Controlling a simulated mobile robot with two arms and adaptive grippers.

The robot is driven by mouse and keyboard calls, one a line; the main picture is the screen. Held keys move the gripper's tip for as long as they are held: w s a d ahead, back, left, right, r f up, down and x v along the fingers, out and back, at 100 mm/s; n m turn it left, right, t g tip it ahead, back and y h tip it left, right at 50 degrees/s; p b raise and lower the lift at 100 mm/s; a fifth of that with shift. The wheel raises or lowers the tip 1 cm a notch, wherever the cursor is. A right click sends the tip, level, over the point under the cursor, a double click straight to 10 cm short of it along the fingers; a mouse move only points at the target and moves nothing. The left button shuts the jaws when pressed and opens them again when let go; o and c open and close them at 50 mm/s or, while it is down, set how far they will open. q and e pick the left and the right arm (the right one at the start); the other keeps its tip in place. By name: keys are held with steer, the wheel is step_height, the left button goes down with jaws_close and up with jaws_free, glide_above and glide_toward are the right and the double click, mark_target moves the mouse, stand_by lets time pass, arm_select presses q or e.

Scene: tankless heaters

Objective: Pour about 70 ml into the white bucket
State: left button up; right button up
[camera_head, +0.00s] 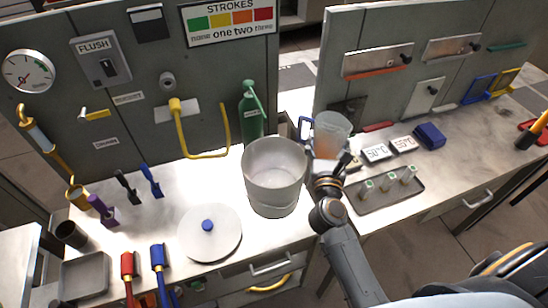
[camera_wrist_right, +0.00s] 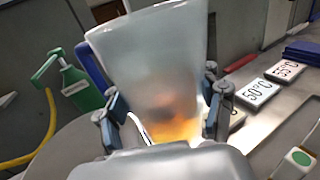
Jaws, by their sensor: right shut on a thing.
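The white bucket (camera_head: 272,165) stands on the counter, open at the top; no liquid shows inside it. In the right wrist view a pale rounded surface at lower left (camera_wrist_right: 68,148) seems to be part of it. My right gripper (camera_head: 328,166) is shut on a translucent jug (camera_head: 332,124) with a blue handle, just right of the bucket's rim. In the wrist view the jug (camera_wrist_right: 150,65) sits between the two fingers (camera_wrist_right: 165,122), with orange liquid low in it. It looks close to upright, slightly tilted. My left gripper is not in view.
A green pump bottle (camera_head: 251,115) stands behind the bucket. A round lid with a blue knob (camera_head: 210,240) lies at front left. A tray with small vials (camera_head: 385,195) and temperature signs (camera_head: 376,152) lie to the right.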

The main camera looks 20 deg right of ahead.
mark_target(317, 139)
steer(key=shift+w, duration=0.15)
steer(key=shift+a+r+n, duration=0.35)
steer(key=shift+r+n, duration=0.25)
steer(key=shift+n, duration=0.6)
steer(key=r+n, duration=0.1)
steer(key=a+n+t+p, duration=0.1)
steer(key=n, duration=0.1)
steer(key=shift+w+a+r, duration=0.2)
steer(key=shift+r, duration=0.15)
steer(key=shift+a+f+n+b, duration=0.3)
steer(key=shift+f+n+b, duration=0.05)
steer(key=shift+n, duration=0.45)
steer(key=shift+w+a+n, duration=0.1)
steer(key=shift+a+n, duration=0.1)
steer(key=shift+n, duration=0.2)
steer(key=shift+r+n+t+p, duration=0.3)
steer(key=shift+r+t+p, duration=0.05)
steer(key=shift+r+t, duration=0.05)
steer(key=shift+r+n+y+p, duration=0.3)
steer(key=shift+r+n+p, duration=0.15)
steer(key=shift+n, duration=0.35)
steer(key=shift+f+n+b, duration=0.3)
steer(key=shift+f, duration=0.05)
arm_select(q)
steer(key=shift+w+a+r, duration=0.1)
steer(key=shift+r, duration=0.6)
arm_select(e)
steer(key=shift+f+n+t, duration=0.1)
steer(key=shift+n+t, duration=0.2)
steer(key=shift+n, duration=0.5)
